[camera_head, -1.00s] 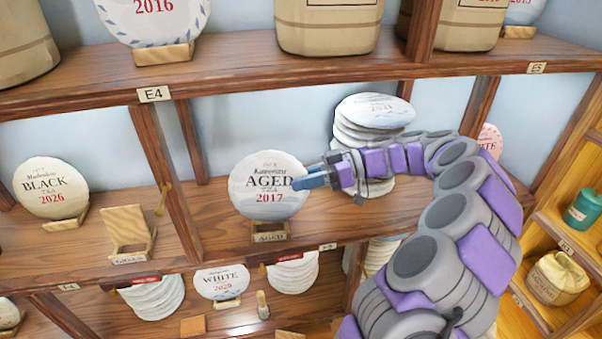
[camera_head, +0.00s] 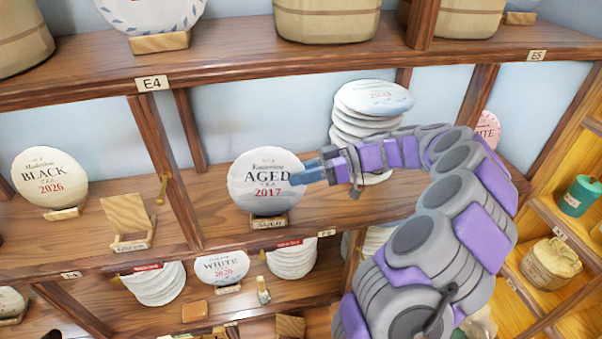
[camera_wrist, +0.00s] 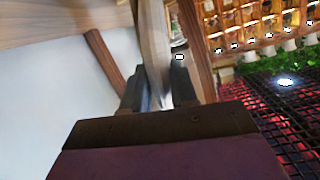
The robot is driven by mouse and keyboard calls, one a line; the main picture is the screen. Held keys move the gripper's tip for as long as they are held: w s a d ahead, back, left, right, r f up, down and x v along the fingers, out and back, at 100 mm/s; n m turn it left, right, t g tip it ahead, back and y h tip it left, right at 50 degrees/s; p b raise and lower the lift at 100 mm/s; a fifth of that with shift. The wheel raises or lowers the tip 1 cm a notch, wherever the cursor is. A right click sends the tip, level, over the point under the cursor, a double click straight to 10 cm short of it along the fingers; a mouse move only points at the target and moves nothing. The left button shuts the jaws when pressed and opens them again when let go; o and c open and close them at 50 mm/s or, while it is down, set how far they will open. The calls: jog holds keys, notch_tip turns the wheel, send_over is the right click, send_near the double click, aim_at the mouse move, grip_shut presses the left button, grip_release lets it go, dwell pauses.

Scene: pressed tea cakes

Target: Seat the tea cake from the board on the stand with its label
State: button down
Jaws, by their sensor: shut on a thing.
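A round white tea cake marked AGED 2017 (camera_head: 262,196) stands upright over a small wooden stand (camera_head: 270,224) on the middle shelf. My gripper (camera_head: 308,173) is shut on the cake's right edge. The cake's lower edge meets or nearly meets the stand; I cannot tell whether it rests fully in it. The stand's front label read AGED a second ago and is blurred now. In the wrist view, the cake (camera_wrist: 153,45) shows edge-on between the two dark fingers of my gripper (camera_wrist: 157,88).
An empty wooden stand (camera_head: 130,222) and a BLACK 2026 cake (camera_head: 50,178) are to the left, past a wooden divider (camera_head: 163,170). A stack of cakes (camera_head: 370,108) stands behind my arm. The upper shelf (camera_head: 225,85) runs above the cake.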

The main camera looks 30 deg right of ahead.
jog(key=c, duration=1.3)
grip_release()
jog(key=shift+a, duration=0.1)
jog(key=o, duration=0.5)
jog(key=shift+a, duration=0.35)
jog(key=o, duration=0.5)
jog(key=shift+d, duration=0.3)
jog(key=shift+o, duration=0.7)
jog(key=shift+a, duration=0.1)
jog(key=shift+b+v, duration=0.7)
jog(key=shift+v, duration=0.3)
jog(key=shift+b+v, duration=0.65)
jog(key=shift+v, duration=0.4)
